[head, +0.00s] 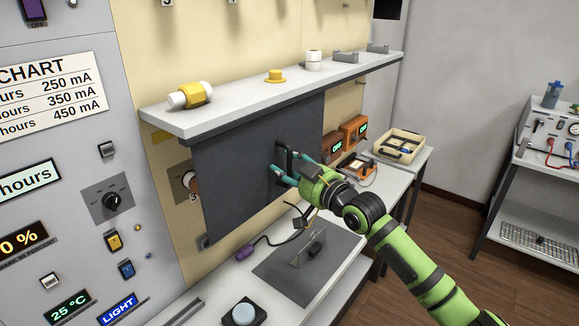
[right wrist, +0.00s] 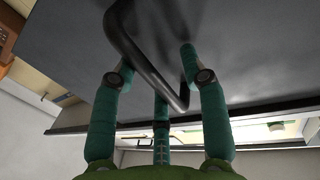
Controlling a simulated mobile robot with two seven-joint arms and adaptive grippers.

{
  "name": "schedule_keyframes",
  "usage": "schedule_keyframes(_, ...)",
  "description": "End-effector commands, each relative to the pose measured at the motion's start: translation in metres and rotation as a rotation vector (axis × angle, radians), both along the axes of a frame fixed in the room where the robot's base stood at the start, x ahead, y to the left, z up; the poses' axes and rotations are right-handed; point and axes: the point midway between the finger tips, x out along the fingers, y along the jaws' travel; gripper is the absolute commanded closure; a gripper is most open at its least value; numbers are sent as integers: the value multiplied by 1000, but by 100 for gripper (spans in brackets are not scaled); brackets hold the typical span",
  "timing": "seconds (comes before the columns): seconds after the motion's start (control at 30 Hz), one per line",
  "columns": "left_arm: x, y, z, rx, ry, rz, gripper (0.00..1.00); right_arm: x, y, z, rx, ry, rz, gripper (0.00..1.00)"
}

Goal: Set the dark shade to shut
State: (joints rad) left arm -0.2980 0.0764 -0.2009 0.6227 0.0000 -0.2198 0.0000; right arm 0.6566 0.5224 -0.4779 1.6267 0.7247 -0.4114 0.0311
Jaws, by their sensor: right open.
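The dark shade (head: 240,175) is a flat dark grey panel hanging below the shelf in the head view. It fills much of the right wrist view (right wrist: 240,60). A black bar handle (head: 279,163) stands out near its right side; the handle also shows in the right wrist view (right wrist: 147,60). My right gripper (head: 283,166) is at the handle, its teal fingers open around the bar. In the right wrist view the fingers (right wrist: 155,75) lie on both sides of the handle. Whether they touch it I cannot tell. My left gripper is not in view.
A shelf (head: 270,95) above the shade carries a yellow-and-white roll (head: 190,95) and small parts. Below, the bench holds a dark mat (head: 305,262), a purple-handled tool (head: 245,252) and a round button (head: 243,313). Orange OFF boxes (head: 333,146) and a tray (head: 399,146) stand right.

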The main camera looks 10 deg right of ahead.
Motion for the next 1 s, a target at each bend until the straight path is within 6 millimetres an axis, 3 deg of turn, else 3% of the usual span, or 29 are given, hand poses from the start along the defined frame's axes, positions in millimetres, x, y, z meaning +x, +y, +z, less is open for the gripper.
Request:
schedule_keyframes(0.27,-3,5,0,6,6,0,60,-11,-7,-1,-1,0,-2,56)
schedule_keyframes(0.7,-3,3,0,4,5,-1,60,-90,-46,-2,-3,3,-1,56)
schedule_keyframes(1.0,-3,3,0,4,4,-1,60,-108,-54,0,0,1,1,56)
